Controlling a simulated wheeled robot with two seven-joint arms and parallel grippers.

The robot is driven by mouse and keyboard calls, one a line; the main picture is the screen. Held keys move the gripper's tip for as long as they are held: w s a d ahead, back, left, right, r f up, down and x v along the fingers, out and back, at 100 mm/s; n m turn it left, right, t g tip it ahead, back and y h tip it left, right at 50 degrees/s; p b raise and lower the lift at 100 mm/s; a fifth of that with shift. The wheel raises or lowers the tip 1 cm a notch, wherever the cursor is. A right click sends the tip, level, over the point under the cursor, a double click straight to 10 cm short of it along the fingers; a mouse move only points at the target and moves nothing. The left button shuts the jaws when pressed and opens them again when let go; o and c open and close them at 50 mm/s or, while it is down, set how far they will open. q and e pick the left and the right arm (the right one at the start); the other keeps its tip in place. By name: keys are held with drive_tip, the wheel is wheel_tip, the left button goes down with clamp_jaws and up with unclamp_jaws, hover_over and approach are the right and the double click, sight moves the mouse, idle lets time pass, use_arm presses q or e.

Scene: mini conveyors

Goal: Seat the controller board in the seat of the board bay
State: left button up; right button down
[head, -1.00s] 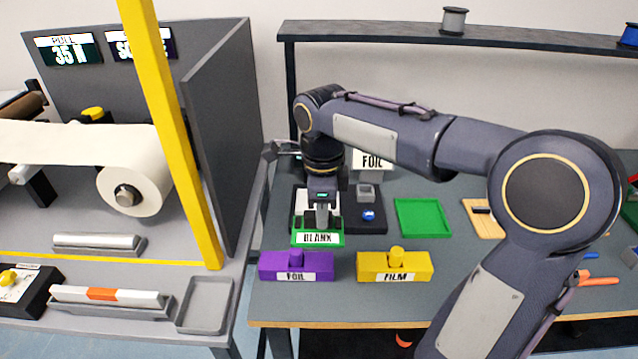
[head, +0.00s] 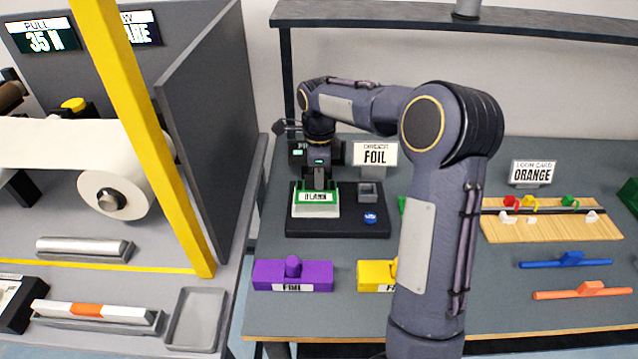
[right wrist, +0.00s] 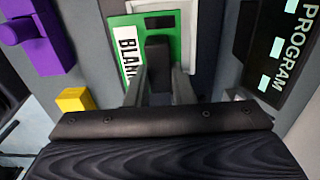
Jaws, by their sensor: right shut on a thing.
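The controller board (head: 302,211) is a green rectangle with a white BLANK label. My right gripper (head: 319,188) is shut on the dark grip on top of it. The board bay is a black base (head: 350,228) with a pale seat at its left. The board is over that seat, and it looks roughly flat. I cannot tell whether it rests fully in the seat. In the right wrist view the board (right wrist: 176,47) is in front of my fingers (right wrist: 160,75), with the pale seat edge (right wrist: 190,40) showing beside it. My left gripper is not in view.
A grey socket (head: 370,190) and a blue button (head: 370,217) are on the bay's right side. The purple FOIL block (head: 270,276) and a yellow block (head: 374,277) stand in front. A dark PROGRAM unit (right wrist: 268,50) is close by. A grey partition (head: 205,140) rises at left.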

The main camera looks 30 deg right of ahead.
drive_tip(key=shift+w+d+f, duration=0.4)
drive_tip(key=shift+w+f, duration=0.2)
drive_tip(key=shift+f, duration=0.25)
drive_tip(key=shift+w+d+f, duration=0.1)
drive_tip(key=shift+w+f, duration=0.05)
drive_tip(key=shift+f, duration=0.8)
drive_tip(key=shift+w+f, duration=0.1)
drive_tip(key=shift+f, duration=0.8)
drive_tip(key=shift+f, duration=0.1)
drive_tip(key=shift+f, duration=0.15)
drive_tip(key=c, duration=1.3)
unclamp_jaws()
drive_tip(key=shift+o, duration=0.2)
